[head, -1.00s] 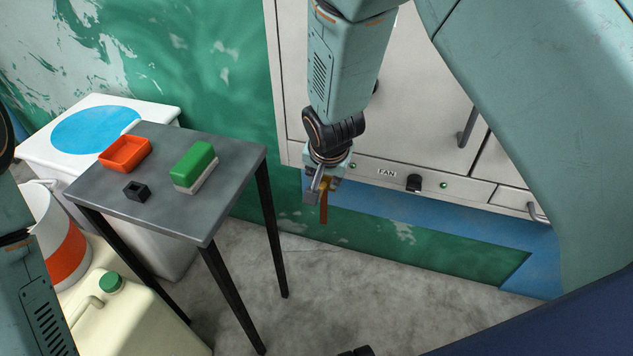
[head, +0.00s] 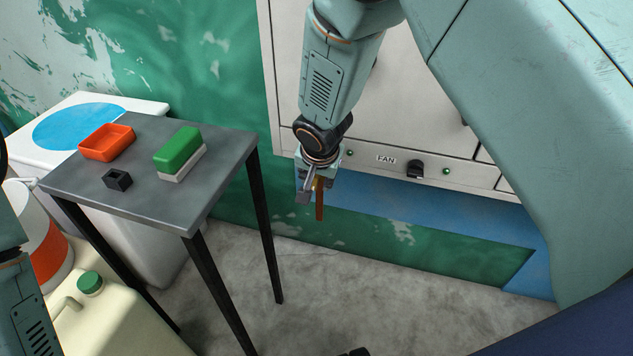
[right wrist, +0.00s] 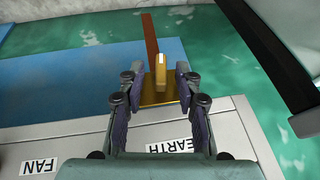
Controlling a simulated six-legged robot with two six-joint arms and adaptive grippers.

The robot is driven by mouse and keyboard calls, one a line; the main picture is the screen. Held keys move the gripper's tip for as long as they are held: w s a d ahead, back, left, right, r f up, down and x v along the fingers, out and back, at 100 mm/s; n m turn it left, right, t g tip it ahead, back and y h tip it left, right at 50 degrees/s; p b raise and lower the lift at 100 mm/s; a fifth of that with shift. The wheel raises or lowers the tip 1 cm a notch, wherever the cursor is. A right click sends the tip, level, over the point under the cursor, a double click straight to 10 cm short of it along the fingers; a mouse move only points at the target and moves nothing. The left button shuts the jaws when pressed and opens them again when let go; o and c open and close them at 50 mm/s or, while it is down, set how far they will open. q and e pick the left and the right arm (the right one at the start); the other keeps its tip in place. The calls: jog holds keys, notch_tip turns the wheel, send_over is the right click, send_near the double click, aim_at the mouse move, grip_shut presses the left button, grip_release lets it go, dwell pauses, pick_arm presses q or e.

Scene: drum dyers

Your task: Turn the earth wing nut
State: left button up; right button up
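The earth wing nut (right wrist: 161,68) is a brass-yellow wing standing on a brass plate (right wrist: 172,92), above the EARTH label in the right wrist view. A red-brown strip (right wrist: 151,38) runs away from it; the strip also shows in the head view (head: 320,203). My right gripper (right wrist: 155,73) is open, with its two dark fingertips on either side of the wing nut and a gap visible on both sides. In the head view the right gripper (head: 311,188) hangs at the cabinet's lower left edge and largely hides the nut. My left gripper is out of view.
The pale cabinet (head: 420,90) has a FAN label, a black knob (head: 415,169) and green lamps. A cream jerrycan (head: 120,320) stands lower left.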

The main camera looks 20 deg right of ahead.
jog(key=shift+s+a+r, duration=0.1)
jog(key=shift+r, duration=0.05)
grip_shut()
dwell(0.6)
